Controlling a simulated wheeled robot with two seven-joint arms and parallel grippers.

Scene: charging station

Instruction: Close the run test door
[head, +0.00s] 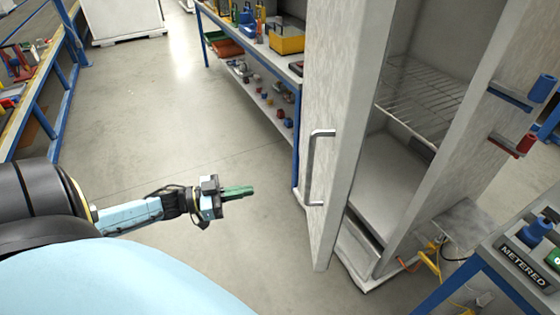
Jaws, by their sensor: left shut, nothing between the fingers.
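The run test door (343,120) is a tall pale panel on the grey-white cabinet (495,110). It stands open, swung out toward the left. A grey metal bar handle (312,165) is on its face. The cabinet's inside shows a wire shelf (420,95) and a bare pale floor. My left gripper (240,191) is shut and empty, with green fingers pointing right. It is left of the handle and apart from the door. My right gripper is not in view.
A blue-framed workbench (297,120) with bins and small parts stands behind the door. A table with a METERED label (525,262) is at the lower right. Another blue frame (62,100) is at the left. The grey floor (170,120) between is clear.

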